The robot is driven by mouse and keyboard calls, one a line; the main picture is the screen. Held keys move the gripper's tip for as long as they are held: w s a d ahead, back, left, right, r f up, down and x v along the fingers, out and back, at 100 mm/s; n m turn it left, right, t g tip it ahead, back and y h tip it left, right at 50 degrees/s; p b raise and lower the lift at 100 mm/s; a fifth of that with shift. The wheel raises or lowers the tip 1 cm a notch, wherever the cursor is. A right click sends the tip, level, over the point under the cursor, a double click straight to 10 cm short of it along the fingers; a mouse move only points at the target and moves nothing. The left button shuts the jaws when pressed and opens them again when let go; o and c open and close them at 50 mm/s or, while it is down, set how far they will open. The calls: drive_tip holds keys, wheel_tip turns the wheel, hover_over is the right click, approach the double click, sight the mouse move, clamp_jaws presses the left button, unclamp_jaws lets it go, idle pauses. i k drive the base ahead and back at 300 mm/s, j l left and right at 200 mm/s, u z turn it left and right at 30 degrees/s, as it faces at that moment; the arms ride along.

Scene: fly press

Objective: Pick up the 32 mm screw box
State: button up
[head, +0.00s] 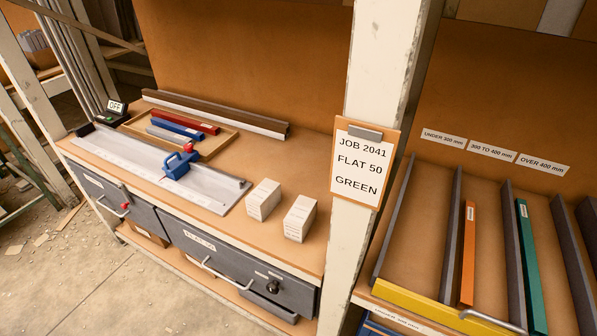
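Two small white boxes stand upright, side by side and apart, near the right end of the wooden bench top. They are the left box (263,200) and the right box (299,219). Both have small print on their front faces, too small to read, so I cannot tell which is the 32 mm screw box. My gripper is not in view.
Left of the boxes lies a grey metal rail with a blue clamp-like tool (180,162). Behind it is a wooden tray (226,143) of coloured bars. A white post (376,75) with a job card (362,168) separates the bench from a divided rack (412,292).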

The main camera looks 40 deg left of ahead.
sight(297, 221)
drive_tip(key=u, duration=1.05)
drive_tip(key=i+j+u, duration=0.2)
drive_tip(key=i+j, duration=0.4)
drive_tip(key=i+j+u, duration=0.15)
drive_tip(key=i+j, duration=0.35)
drive_tip(key=i, duration=0.2)
